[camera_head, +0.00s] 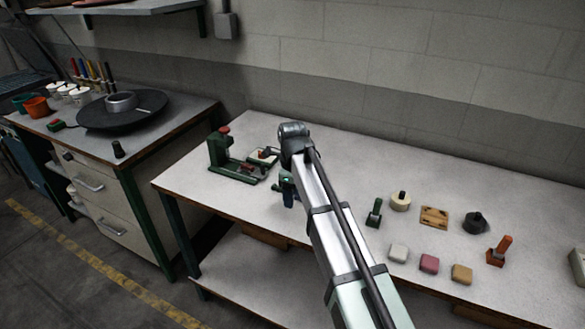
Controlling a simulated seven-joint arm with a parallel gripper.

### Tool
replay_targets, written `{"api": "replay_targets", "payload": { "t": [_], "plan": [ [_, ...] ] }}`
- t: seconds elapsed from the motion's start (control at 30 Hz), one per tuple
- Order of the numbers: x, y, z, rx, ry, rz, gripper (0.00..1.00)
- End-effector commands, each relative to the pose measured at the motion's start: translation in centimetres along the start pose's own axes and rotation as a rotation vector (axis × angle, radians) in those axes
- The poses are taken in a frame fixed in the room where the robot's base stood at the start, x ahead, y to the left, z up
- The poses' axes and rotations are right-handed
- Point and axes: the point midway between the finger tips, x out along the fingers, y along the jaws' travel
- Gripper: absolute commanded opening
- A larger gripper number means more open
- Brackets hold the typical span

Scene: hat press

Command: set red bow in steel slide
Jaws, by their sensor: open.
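A green press (217,150) with a red top stands on the left part of the white workbench. On and beside its base are small red pieces (250,169); they are too small to tell which is the red bow. A small pale grey metal part (264,157), perhaps the steel slide, lies behind the base with a dark red piece at it. My gripper (288,196) is open, low over the bench just right of the press. My own arm hides part of the bench around it, and the fingertips are small and dark.
To the right stand a green-handled tool (374,213), a cream round piece (400,202), a wooden block with holes (434,216), a dark round piece (475,223) and a red-handled stamp (499,251). White, pink and tan blocks (429,264) line the front. The back middle is clear.

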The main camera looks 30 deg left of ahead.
Motion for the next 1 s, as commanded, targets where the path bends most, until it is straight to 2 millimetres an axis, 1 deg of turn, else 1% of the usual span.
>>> {"api": "replay_targets", "payload": {
  "t": [0.03,0.3,0.5,0.7,0.9,0.97,1.0],
  "plan": [
    [-0.9,-0.3,0.1,0.000,-0.001,-0.001,0.57],
    [-5.2,-0.3,0.1,0.000,-0.001,-0.001,0.57],
    [-7.7,-0.3,0.1,0.000,0.000,-0.001,0.57],
    [-8.9,-0.2,0.1,0.000,0.000,0.000,0.57],
    [-9.3,-0.3,0.0,0.001,0.001,0.000,0.57],
    [-9.2,-0.7,-0.3,0.007,0.001,-0.006,0.57],
    [-9.2,-1.2,-0.7,0.014,0.003,-0.013,0.57]
  ]
}}
